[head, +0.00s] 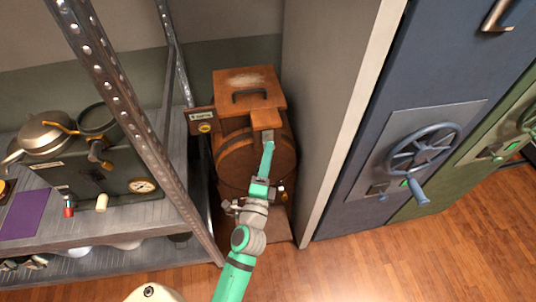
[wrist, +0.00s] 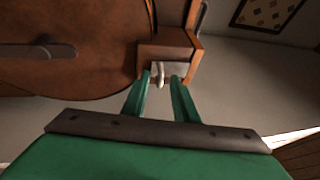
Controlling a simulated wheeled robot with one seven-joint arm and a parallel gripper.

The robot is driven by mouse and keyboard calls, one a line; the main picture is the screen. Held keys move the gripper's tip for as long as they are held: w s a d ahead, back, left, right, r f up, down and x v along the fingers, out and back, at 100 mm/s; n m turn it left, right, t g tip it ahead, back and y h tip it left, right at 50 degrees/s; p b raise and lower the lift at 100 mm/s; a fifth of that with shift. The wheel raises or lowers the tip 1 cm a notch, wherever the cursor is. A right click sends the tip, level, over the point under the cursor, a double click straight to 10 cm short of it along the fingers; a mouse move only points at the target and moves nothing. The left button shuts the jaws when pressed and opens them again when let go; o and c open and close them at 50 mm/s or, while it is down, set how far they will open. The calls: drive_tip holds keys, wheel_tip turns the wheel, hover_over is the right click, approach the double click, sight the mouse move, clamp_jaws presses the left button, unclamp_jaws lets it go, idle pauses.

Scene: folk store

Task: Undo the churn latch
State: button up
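The wooden churn (head: 240,158) is a brown barrel in the corner beyond the shelf, with a square wooden lid (head: 235,78) on top bearing a dark handle. My green gripper (head: 267,146) reaches up to the front right of the churn. In the wrist view my gripper (wrist: 161,78) is open, its two fingers apart. A small pale metal latch piece (wrist: 160,76) shows between the fingertips, under a wooden block (wrist: 164,52) on the churn's edge. I cannot tell whether either finger touches it. In the head view my gripper mostly covers the latch.
A metal shelf (head: 120,225) with pots and a dark box (head: 100,178) stands left of the churn. A grey wall panel (head: 325,110) stands close on the right. Beyond it are blue (head: 440,90) and green doors with handwheels. The wooden floor at lower right is clear.

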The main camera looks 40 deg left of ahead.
clamp_jaws()
drive_tip(key=shift+d+r+g, duration=0.15)
drive_tip(key=shift+g, duration=0.15)
wheel_tip(320, 180, up, 8)
drive_tip(key=s+n+g+h, duration=0.1)
drive_tip(key=n+g+h, duration=0.3)
drive_tip(key=g+h, duration=0.4)
drive_tip(key=shift+d+r+g, duration=0.2)
drive_tip(key=shift+d+g, duration=0.25)
drive_tip(key=shift+g, duration=0.85)
drive_tip(key=shift+n, duration=0.3)
